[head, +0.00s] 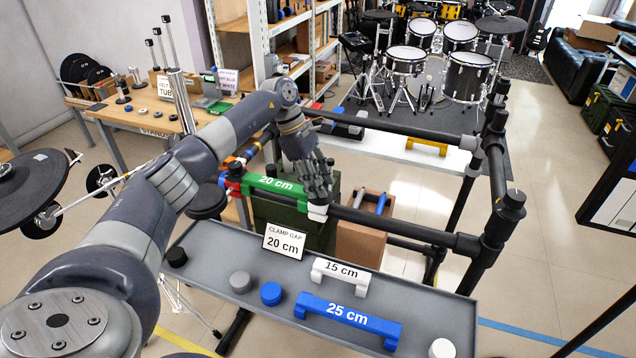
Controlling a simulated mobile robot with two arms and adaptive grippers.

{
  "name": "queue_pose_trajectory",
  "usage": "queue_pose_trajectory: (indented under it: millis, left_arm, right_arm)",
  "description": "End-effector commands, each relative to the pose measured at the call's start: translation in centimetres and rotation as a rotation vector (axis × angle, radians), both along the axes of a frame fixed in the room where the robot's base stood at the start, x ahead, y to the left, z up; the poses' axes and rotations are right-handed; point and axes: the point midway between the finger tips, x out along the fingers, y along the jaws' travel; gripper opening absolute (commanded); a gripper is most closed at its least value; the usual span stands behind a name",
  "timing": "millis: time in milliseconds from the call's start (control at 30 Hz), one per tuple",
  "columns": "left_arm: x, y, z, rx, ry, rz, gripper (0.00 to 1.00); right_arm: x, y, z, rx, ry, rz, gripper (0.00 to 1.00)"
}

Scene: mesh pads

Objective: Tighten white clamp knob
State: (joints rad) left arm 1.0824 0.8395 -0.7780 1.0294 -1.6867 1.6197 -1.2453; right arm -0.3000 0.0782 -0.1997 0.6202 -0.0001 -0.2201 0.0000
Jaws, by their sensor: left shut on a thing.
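My left gripper (318,196) points down at the front bar of the black tube rack (400,228). It is shut on the white clamp knob (317,213), which shows just below the fingertips; the fingers hide its upper part. The green 20 cm spacer (272,184) lies along the bar, its right end close to the white knob. At its left end are red, white and blue clamp parts (234,172). A card reading "CLAMP GAP 20 cm" (284,241) stands on the grey tray's far edge. My right gripper is out of view.
The grey tray (225,248) holds a white 15 cm spacer (340,276), a blue 25 cm spacer (348,319) and loose black, grey, blue and white knobs (442,348). Rack posts (496,230) rise at the right. A cymbal pad (35,185) is at the far left.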

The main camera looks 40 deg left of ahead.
Motion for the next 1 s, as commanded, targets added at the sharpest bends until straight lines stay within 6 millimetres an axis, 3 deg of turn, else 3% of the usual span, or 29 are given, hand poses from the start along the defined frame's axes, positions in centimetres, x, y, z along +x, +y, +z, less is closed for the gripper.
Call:
queue_pose_trajectory:
  millis: [300, 333, 400, 767, 1000]
  left_arm:
    - [0.0, 0.0, 0.0, 0.001, 0.0, 0.0, 0.1]
    - [0.0, 0.0, 0.0, 0.001, 0.0, 0.0, 0.38]
    - [0.0, 0.0, 0.0, 0.001, 0.0, 0.0, 0.54]
    - [0.0, 0.1, 0.1, 0.0, -0.001, 0.001, 0.54]
    - [-0.2, 1.3, 3.2, 0.001, -0.004, 0.003, 0.54]
  right_arm:
    - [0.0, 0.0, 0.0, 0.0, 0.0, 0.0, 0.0]
    - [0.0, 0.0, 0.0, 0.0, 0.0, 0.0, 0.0]
    - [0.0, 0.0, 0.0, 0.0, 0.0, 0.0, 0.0]
    - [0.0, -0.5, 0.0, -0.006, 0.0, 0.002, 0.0]
    - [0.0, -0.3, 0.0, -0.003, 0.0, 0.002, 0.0]
